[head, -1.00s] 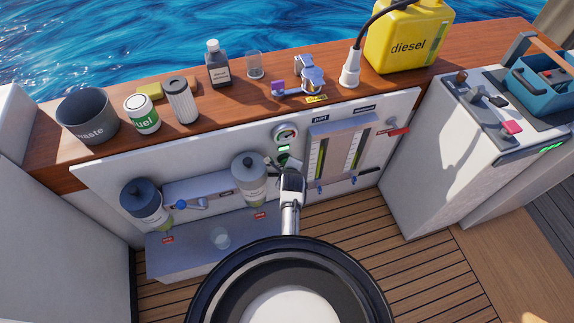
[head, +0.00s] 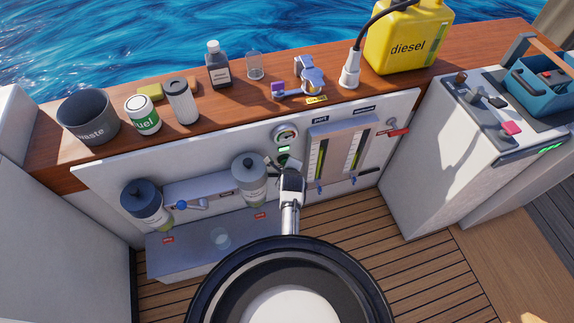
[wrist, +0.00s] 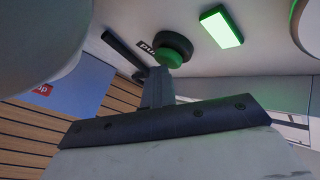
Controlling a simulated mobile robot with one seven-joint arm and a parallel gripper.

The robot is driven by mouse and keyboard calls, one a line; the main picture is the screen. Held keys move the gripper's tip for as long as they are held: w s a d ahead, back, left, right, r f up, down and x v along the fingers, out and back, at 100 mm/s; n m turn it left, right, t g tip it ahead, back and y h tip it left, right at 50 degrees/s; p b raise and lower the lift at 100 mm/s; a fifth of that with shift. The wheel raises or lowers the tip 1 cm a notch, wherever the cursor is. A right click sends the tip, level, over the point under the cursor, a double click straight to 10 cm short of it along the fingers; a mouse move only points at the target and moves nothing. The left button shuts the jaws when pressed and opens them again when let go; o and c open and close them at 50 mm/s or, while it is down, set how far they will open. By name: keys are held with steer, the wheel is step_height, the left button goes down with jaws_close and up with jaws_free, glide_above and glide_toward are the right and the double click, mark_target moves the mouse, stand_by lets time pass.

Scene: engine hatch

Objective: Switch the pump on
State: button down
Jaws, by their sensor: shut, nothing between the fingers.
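In the wrist view, the pump's round green button (wrist: 171,58) with a dark collar sits on the white panel, beside a label partly hidden so that only some letters show. A rectangular green lamp (wrist: 222,27) next to it is lit; the lamp also glows in the head view (head: 284,149), below the round gauge. My gripper (wrist: 158,88) is shut and empty, its tip in front of the button's edge; I cannot tell whether they touch. In the head view my gripper (head: 284,164) is at the panel and hides most of the button.
A grey-topped filter canister (head: 249,180) stands just left of my gripper, and another (head: 146,205) further left. Sight tubes (head: 340,150) are on the right. A dark rod (wrist: 124,52) juts near the button. The counter above holds a waste pot (head: 88,117) and a diesel can (head: 407,40).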

steer(key=shift+r, duration=0.1)
steer(key=s+d+p, duration=0.2)
steer(key=s+p, duration=0.1)
steer(key=s, duration=0.2)
steer(key=shift+s, duration=0.4)
